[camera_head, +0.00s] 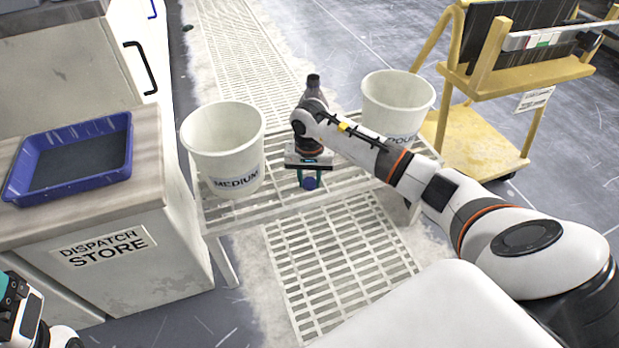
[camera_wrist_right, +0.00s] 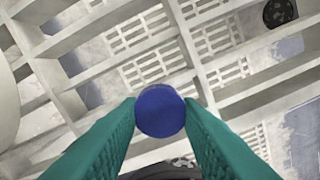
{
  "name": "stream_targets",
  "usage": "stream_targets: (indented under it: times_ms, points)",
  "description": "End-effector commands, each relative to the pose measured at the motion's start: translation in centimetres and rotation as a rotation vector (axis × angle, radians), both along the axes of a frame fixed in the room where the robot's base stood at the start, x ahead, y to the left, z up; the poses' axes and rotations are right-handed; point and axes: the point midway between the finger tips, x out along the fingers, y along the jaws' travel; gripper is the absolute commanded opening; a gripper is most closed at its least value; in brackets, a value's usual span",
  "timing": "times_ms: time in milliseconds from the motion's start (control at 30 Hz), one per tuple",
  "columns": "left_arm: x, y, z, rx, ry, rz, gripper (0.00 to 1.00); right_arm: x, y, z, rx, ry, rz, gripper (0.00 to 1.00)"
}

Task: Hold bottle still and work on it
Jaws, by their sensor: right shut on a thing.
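My right gripper (camera_head: 310,178) is over the slatted rack between the two white tubs, with its teal fingers pointing down. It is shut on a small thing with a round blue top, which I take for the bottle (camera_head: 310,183). In the right wrist view the blue top (camera_wrist_right: 160,111) sits between both teal fingers; what lies beneath it is hidden. Whether it touches the slats I cannot tell. My left gripper (camera_head: 14,300) shows only in part at the lower left edge, so its jaws cannot be judged.
A tub marked MEDIUM (camera_head: 222,140) stands left on the rack (camera_head: 270,208), another tub (camera_head: 398,95) right. A dark bottle-like thing (camera_head: 313,84) shows behind my wrist. A blue tray (camera_head: 122,160) lies on the DISPATCH STORE cabinet (camera_head: 180,250). A yellow cart (camera_head: 475,145) stands right.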

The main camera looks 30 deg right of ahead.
Motion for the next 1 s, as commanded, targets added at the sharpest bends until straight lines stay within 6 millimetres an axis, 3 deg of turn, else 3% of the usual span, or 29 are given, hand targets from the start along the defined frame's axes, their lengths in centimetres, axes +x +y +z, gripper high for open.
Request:
stream_targets:
  times_ms: [33, 67, 200, 567, 1000]
  points:
    - [0.0, 0.0, -0.1, 0.001, -0.004, 0.000, 0.95, 0.0, 0.0, -0.3, -0.001, 0.000, 0.000, 0.04]
    - [0.0, 0.0, 0.1, 0.000, -0.007, 0.000, 0.95, 0.0, 0.0, -0.2, -0.001, -0.001, 0.000, 0.34]
    - [0.0, 0.0, 0.1, 0.001, -0.007, 0.001, 0.95, 0.0, 0.0, -0.2, 0.000, 0.000, 0.000, 0.53]
    - [-0.1, 0.0, 0.7, -0.001, -0.011, -0.001, 0.95, 0.0, 0.0, 0.7, 0.000, 0.000, 0.000, 0.53]
    - [-0.6, 0.4, -1.5, -0.013, 0.140, -0.007, 0.95, 0.0, -0.1, 9.6, -0.003, -0.002, 0.000, 0.53]
